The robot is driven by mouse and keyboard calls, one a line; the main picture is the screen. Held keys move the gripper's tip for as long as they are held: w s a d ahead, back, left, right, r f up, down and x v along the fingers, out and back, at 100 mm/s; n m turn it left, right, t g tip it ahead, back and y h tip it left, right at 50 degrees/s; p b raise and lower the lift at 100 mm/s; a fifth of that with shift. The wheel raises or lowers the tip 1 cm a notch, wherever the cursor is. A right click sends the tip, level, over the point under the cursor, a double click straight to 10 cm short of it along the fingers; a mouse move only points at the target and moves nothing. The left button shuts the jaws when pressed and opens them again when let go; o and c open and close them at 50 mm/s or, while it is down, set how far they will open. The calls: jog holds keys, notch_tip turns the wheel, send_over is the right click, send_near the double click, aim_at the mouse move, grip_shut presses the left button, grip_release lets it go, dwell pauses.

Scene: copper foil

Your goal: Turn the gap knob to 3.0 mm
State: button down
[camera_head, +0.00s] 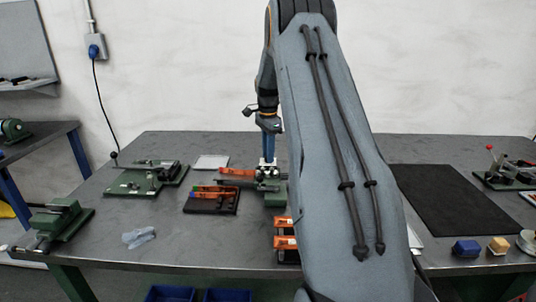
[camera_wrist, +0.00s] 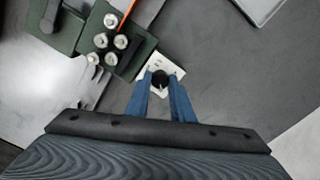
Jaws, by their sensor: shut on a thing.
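The gap knob (camera_wrist: 160,78) is a small round black knob in the wrist view. It sits over a white plate (camera_wrist: 174,65) with small dark marks that I cannot read. My gripper (camera_wrist: 161,84) points down, with its two blue fingers shut on the knob from both sides. In the head view my gripper (camera_head: 268,162) is just above the green machine (camera_head: 274,199) near the table's middle. My own arm hides part of that machine, and I cannot make out the knob there. The knob's present setting cannot be read.
Round metal parts (camera_wrist: 113,39) on a green block and an orange strip lie close to the fingers. On the table (camera_head: 190,237) are a dark tray (camera_head: 213,207) with orange-handled tools, another green device (camera_head: 140,181), a vise (camera_head: 58,221) and a black mat (camera_head: 455,204).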

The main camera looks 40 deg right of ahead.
jog(key=shift+a, duration=0.1)
dwell(0.3)
jog(key=c, duration=1.5)
grip_release()
jog(key=shift+c, duration=0.2)
jog(key=shift+r+b, duration=0.75)
jog(key=shift+r, duration=3.15)
jog(key=shift+a, duration=0.1)
